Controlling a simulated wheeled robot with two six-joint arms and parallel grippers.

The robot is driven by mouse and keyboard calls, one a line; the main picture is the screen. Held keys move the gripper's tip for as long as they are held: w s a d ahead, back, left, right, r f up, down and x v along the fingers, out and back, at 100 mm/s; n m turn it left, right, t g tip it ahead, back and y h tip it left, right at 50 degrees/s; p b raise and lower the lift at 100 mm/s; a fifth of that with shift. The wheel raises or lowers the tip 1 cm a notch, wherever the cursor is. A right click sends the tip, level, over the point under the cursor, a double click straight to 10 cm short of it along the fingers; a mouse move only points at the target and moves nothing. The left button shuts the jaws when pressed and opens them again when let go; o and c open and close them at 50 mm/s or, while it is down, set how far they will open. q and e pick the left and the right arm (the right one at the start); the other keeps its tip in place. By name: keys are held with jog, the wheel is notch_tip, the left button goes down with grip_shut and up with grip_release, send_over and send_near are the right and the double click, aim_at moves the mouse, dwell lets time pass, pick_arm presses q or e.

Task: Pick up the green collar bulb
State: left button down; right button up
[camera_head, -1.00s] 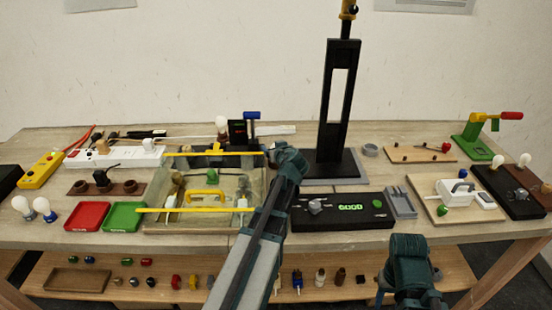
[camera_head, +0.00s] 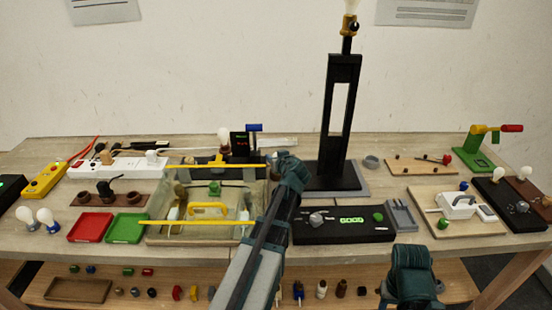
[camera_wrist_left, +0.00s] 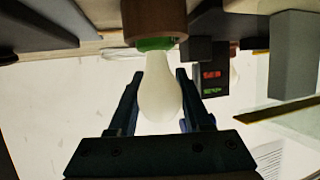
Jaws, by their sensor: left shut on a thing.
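The green collar bulb (camera_wrist_left: 160,98) has a white glass and a green ring at its neck. In the left wrist view it sits with its collar against a round brown socket (camera_wrist_left: 154,17) at the top of the picture. My left gripper (camera_wrist_left: 160,76) is shut on the bulb's glass, one finger on each side. In the head view my left gripper (camera_head: 290,160) is at the back of the table, right of the black display box (camera_head: 240,145), and my own wrist hides the held bulb. My right arm shows at the lower right, but its gripper is out of view.
The display box with red and green digits (camera_wrist_left: 210,78) stands close beside the held bulb. A tall black lamp stand (camera_head: 331,125) rises to the right of my left gripper. A tray with yellow bars (camera_head: 200,240) lies left of my arm. Another bulb (camera_head: 223,134) stands behind it.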

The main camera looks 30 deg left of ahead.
notch_tip(320, 180, up, 9)
jog(key=p, duration=0.8)
jog(key=shift+f, duration=0.2)
